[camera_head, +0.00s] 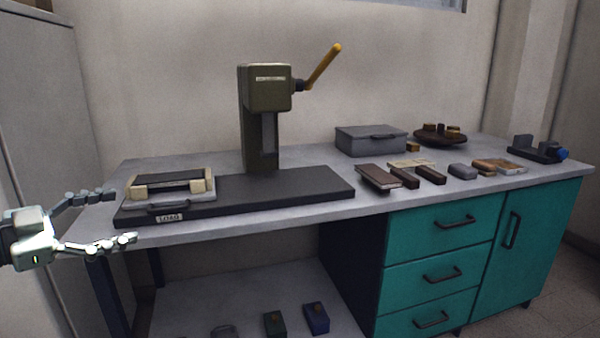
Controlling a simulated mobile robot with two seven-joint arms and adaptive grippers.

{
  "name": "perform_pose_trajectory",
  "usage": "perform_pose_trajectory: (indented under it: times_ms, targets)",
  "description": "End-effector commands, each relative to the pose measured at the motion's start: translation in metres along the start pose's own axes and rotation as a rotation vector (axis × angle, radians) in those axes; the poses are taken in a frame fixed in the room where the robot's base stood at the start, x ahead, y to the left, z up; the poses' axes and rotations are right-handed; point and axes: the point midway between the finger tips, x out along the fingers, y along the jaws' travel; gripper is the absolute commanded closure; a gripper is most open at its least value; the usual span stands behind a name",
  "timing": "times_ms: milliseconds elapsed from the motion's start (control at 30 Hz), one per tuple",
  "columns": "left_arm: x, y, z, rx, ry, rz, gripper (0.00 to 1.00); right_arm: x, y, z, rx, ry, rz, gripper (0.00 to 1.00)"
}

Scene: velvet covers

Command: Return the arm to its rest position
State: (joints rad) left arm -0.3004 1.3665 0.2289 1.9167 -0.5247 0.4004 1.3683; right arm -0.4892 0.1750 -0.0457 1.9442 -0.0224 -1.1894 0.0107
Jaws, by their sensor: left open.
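My left gripper (122,217) comes in from the left edge, just off the workbench's left front corner. Its two fingers are spread apart with nothing between them. The fingers point right, toward the bench and the dark base plate of the press. My right gripper is not in view.
A grey-topped workbench (290,208) with teal drawers fills the middle. It bears a press (267,90) with a raised yellow lever, a framed tray (171,201), a grey box (371,150) and several small blocks. A low shelf below holds small items. Cabinet (45,120) stands left.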

Motion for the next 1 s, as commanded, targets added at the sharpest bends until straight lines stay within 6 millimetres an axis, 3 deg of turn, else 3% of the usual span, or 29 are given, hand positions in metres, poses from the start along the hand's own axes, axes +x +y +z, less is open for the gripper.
perform_pose_trajectory:
  times_ms: [33, 133, 267, 367, 500, 633, 800, 900, 1000]
  targets:
    - [-0.005, -0.007, 0.034, -0.050, 0.001, -0.147, 0.20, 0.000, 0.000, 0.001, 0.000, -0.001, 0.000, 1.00]
    - [-0.022, -0.010, 0.106, -0.120, -0.092, -0.408, 0.20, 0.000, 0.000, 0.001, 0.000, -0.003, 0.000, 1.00]
    - [-0.048, 0.020, 0.196, -0.213, -0.301, -0.616, 0.20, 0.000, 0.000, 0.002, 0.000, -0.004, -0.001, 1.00]
    - [-0.066, 0.065, 0.256, -0.290, -0.488, -0.691, 0.20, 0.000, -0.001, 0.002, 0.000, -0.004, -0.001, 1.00]
    - [-0.085, 0.150, 0.318, -0.403, -0.752, -0.697, 0.20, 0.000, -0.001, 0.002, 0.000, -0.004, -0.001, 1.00]
    - [-0.096, 0.242, 0.352, -0.508, -0.980, -0.612, 0.20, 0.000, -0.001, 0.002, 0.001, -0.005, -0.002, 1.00]
    - [-0.100, 0.353, 0.362, -0.623, -1.198, -0.430, 0.20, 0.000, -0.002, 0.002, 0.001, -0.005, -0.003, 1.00]
    - [-0.100, 0.397, 0.358, -0.665, -1.271, -0.334, 0.20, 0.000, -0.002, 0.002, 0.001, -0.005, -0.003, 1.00]
    - [-0.100, 0.416, 0.354, -0.682, -1.301, -0.287, 0.20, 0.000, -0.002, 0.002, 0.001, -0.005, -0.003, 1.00]
